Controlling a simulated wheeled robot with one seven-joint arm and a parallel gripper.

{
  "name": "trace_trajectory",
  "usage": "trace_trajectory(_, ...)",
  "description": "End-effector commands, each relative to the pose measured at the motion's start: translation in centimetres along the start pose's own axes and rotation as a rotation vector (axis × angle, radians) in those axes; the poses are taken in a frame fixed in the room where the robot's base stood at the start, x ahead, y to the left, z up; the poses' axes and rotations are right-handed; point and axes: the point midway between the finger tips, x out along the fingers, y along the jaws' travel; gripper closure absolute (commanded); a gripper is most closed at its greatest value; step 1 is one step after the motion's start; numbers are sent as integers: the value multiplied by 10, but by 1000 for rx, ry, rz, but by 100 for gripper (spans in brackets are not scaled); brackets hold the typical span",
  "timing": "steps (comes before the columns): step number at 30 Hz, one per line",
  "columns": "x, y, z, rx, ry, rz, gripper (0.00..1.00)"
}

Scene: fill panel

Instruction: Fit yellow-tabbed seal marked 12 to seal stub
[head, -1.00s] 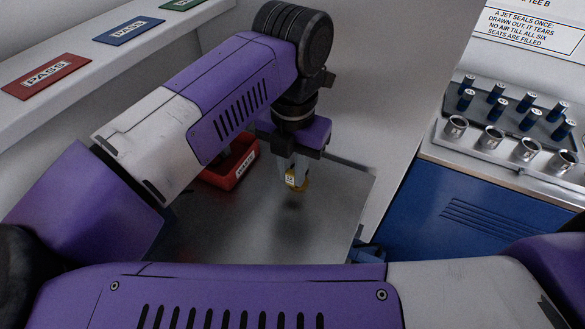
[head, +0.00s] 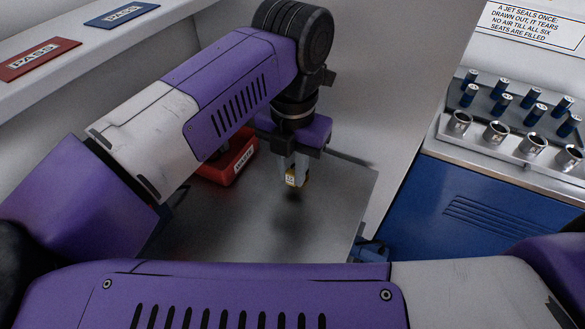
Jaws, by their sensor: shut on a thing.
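My gripper (head: 295,172) is shut on the yellow-tabbed seal (head: 293,180), which hangs below its fingers above a bare grey metal surface (head: 325,215). The seal shows a small white label; its number is too small to read for sure. A shadow lies on the surface below it. I cannot make out a seal stub for certain in this view.
A red bin (head: 232,163) with a label stands behind my arm. At right, a blue cabinet (head: 470,225) carries a rack of several blue cylinders (head: 503,103) and open metal cups (head: 496,132). A shelf (head: 120,50) holds a red PASS plate (head: 40,60) and a blue one (head: 122,15).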

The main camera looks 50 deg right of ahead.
Motion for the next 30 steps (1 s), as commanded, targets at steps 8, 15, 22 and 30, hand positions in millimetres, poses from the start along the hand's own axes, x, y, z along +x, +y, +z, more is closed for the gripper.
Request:
trace_trajectory(8,6,0,0,0,0,0,100)
trace_trajectory(15,10,0,0,0,0,1,100)
trace_trajectory(22,13,0,0,0,0,1,100)
trace_trajectory(30,15,0,0,0,0,1,71)
